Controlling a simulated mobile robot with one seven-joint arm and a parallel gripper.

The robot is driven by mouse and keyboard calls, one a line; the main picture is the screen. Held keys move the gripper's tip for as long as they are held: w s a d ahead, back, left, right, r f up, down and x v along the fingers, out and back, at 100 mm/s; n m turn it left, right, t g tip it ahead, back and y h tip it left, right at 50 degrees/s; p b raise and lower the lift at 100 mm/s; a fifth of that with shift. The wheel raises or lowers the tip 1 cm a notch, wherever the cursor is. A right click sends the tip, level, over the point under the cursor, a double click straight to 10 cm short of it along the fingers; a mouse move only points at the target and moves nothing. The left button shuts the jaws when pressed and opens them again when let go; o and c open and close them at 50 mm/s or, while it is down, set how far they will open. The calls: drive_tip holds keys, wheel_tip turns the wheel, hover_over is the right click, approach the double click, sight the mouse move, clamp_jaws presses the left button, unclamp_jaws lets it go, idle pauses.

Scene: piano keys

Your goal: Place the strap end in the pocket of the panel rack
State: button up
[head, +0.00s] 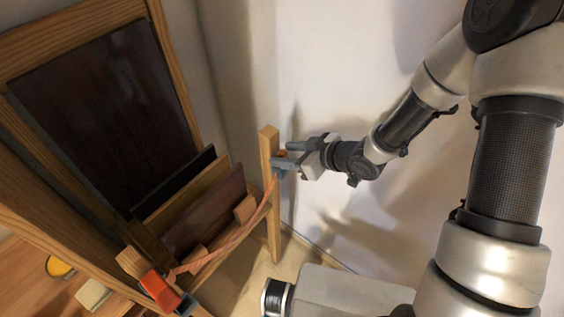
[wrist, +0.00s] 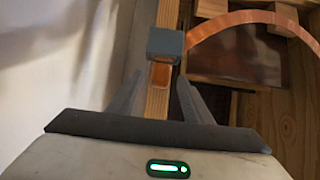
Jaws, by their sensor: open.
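The wooden panel rack (head: 268,150) stands at the left, with dark panels leaning in it. An orange strap (head: 232,243) runs from a red-orange block (head: 160,291) at the lower left up to the rack's right post; it also arcs across the wrist view (wrist: 232,22). A grey block (wrist: 165,44) sits at the post, with a small orange piece (wrist: 160,75) just below it. My gripper (head: 288,155) is at the post top. In the wrist view its fingers (wrist: 158,88) are apart, either side of the post and the orange piece. Whether that piece is the strap end or sits in a pocket, I cannot tell.
A pale wall is close behind and right of my gripper. A large dark panel (head: 105,110) fills the rack's upper back. A yellow round object (head: 60,267) lies on the wooden floor at the lower left. Pale floor shows below the post.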

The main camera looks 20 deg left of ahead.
drive_tip(key=shift+c, duration=0.2)
clamp_jaws()
